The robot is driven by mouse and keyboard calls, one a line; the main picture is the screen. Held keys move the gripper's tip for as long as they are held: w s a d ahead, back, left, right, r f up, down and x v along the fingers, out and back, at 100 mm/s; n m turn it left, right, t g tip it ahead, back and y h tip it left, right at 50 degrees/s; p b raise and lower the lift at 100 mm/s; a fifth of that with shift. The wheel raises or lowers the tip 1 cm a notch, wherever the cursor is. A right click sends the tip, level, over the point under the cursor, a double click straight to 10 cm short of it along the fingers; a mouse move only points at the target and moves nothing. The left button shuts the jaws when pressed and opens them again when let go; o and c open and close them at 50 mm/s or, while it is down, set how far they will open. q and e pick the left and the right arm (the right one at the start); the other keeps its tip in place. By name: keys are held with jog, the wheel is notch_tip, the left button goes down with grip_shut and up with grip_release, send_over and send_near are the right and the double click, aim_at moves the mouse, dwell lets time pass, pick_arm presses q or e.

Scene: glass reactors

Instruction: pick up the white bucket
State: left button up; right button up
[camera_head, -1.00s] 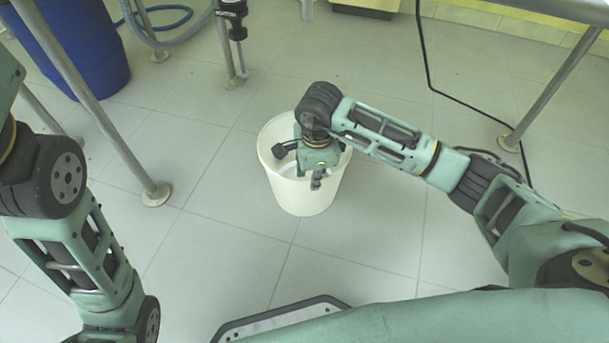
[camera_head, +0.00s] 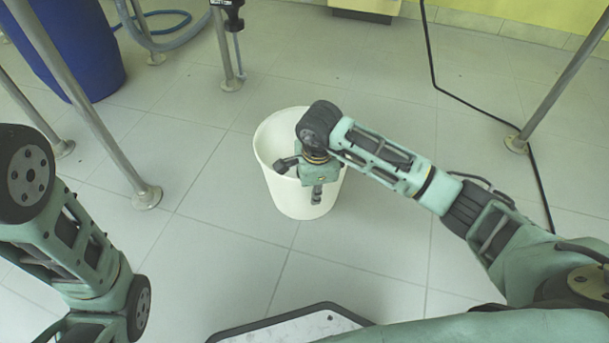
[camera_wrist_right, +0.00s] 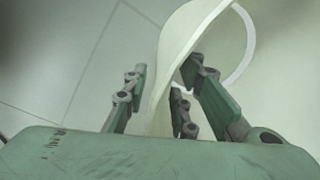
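The white bucket (camera_head: 290,203) stands upright on the tiled floor in the middle of the head view. My right gripper (camera_head: 302,180) reaches over its near right rim from above. One finger points inside the bucket and another hangs outside its front wall. In the right wrist view, the bucket wall (camera_wrist_right: 183,45) runs between the spread fingers of my right gripper (camera_wrist_right: 165,100). A gap shows between the left finger and the wall; contact on the other side is unclear. My left arm shows at the left edge, but its gripper is out of view.
A metal post (camera_head: 95,120) stands left of the bucket, with a blue barrel (camera_head: 75,50) behind it. Another post (camera_head: 560,85) and a black cable (camera_head: 430,60) are at the right. The floor (camera_head: 350,265) in front of the bucket is clear.

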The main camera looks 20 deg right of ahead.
jog(key=shift+r, duration=0.1)
jog(key=shift+c, duration=0.3)
grip_shut()
jog(key=shift+w+r, duration=0.1)
